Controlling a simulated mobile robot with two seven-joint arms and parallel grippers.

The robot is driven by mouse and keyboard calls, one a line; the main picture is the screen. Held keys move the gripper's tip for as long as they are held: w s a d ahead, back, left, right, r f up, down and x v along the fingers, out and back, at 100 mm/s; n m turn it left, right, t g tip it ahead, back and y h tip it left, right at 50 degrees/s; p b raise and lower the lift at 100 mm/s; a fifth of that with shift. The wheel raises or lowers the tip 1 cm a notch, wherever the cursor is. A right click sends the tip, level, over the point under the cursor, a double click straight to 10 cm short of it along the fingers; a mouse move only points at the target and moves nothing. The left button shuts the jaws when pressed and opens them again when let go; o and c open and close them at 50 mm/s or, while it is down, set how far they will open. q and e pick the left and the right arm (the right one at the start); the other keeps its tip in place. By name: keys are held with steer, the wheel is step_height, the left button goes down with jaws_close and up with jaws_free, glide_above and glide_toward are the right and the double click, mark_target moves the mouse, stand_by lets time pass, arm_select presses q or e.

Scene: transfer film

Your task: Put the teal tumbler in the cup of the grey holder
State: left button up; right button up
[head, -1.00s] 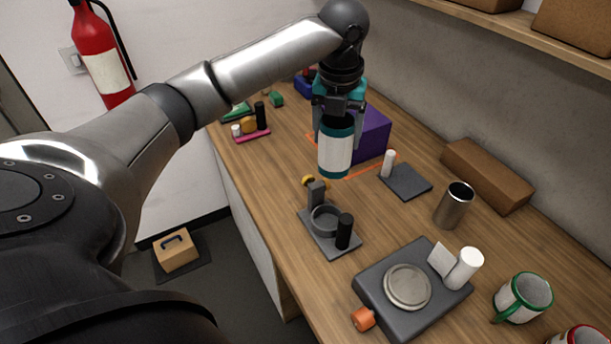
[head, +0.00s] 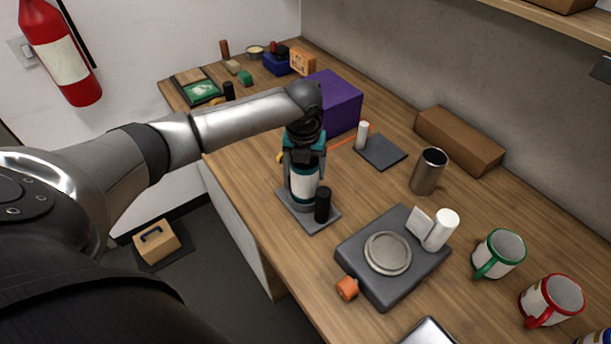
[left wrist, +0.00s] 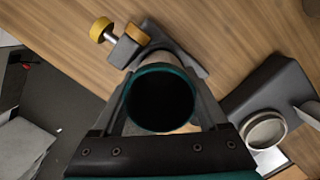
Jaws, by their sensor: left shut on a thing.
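The teal tumbler (head: 303,188), with a white band, is upright. My left gripper (head: 303,174) is shut on it from above. The grey holder (head: 322,224) is a flat base with a black post (head: 323,205) just right of the tumbler. The tumbler's lower end is at the holder's cup and hides most of it; I cannot tell how deep it sits. In the left wrist view the tumbler's dark opening (left wrist: 160,98) lies between my fingers. The holder's yellow knob (left wrist: 101,29) shows beyond it. My right gripper is not in view.
A grey scale-like device (head: 395,285) with a round plate stands right of the holder. A steel cup (head: 428,171), a dark pad (head: 379,152) and a purple box (head: 333,103) lie behind. Green (head: 498,254) and red (head: 551,300) mugs are at right. Open wood lies between them.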

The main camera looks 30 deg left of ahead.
arm_select(q)
steer(key=shift+f, duration=1.35)
steer(key=shift+f, duration=0.1)
steer(key=o, duration=1.5)
steer(key=shift+f, duration=0.1)
steer(key=shift+c, duration=0.2)
step_height(320, 180, up, 12)
steer(key=s+p, duration=0.1)
steer(key=shift+s+d, duration=0.35)
steer(key=shift+d, duration=0.05)
